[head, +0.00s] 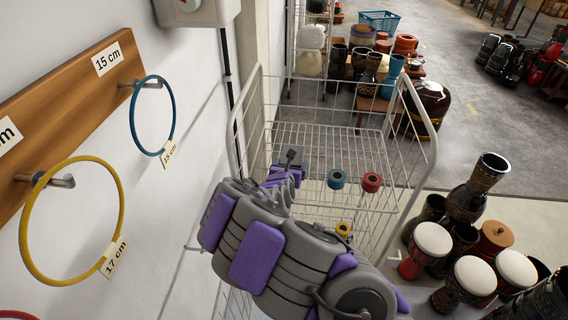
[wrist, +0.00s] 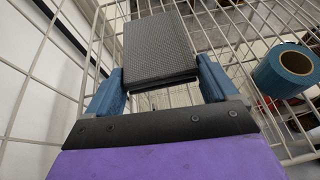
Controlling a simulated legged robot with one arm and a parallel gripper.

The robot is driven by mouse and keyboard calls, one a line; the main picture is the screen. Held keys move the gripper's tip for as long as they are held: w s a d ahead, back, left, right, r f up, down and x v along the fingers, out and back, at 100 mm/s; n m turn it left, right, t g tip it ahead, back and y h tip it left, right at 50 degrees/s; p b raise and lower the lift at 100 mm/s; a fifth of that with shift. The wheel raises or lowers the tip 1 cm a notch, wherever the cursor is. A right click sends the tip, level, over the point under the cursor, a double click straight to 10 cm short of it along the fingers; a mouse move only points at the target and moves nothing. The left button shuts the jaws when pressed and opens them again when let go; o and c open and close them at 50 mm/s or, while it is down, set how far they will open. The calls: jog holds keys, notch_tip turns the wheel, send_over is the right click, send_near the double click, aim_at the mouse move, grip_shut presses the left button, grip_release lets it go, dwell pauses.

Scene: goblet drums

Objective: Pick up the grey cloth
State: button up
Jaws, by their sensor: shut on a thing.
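The grey cloth (wrist: 160,45) is a dark, folded, textured rectangle in the upper middle of the wrist view. My gripper (wrist: 160,82) has its two blue fingers on either side of the cloth's near end and is shut on it. In the head view the cloth (head: 291,158) is a small dark patch beyond my arm, inside the white wire cart (head: 428,150). My gripper (head: 283,178) is mostly hidden there by my grey and purple arm. I cannot tell whether the cloth still touches the wire shelf below it.
A teal roll (head: 336,179), a red roll (head: 371,182) and a yellow roll (head: 343,229) are on the cart, right of my gripper. The wall with a blue hoop (head: 135,115) and yellow hoop (head: 24,235) is left. Drums (head: 471,276) crowd the floor at right.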

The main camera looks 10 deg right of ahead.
jog(key=s+d+p, duration=0.1)
jog(key=p, duration=0.2)
jog(key=s+d+p, duration=0.1)
jog(key=s+p, duration=0.1)
jog(key=p, duration=0.1)
jog(key=shift+d+r, duration=0.35)
jog(key=s+p, duration=0.1)
jog(key=p, duration=0.1)
jog(key=s+p, duration=0.1)
jog(key=p, duration=0.1)
jog(key=shift+s+a+r, duration=0.1)
jog(key=shift+a+r, duration=0.05)
jog(key=shift+a, duration=0.2)
jog(key=s+d+p, duration=0.1)
jog(key=p, duration=0.1)
jog(key=s+d+p, duration=0.1)
jog(key=s+p, duration=0.1)
jog(key=p, duration=0.1)
jog(key=s+d+p, duration=0.1)
jog(key=s+p, duration=0.1)
jog(key=p, duration=0.1)
jog(key=shift+r, duration=0.2)
jog(key=shift+s+d+p, duration=0.15)
jog(key=shift+s+p, duration=0.5)
jog(key=shift+p, duration=0.25)
jog(key=shift+s+a+p, duration=0.25)
jog(key=shift+s+p, duration=0.1)
jog(key=shift+p, duration=0.1)
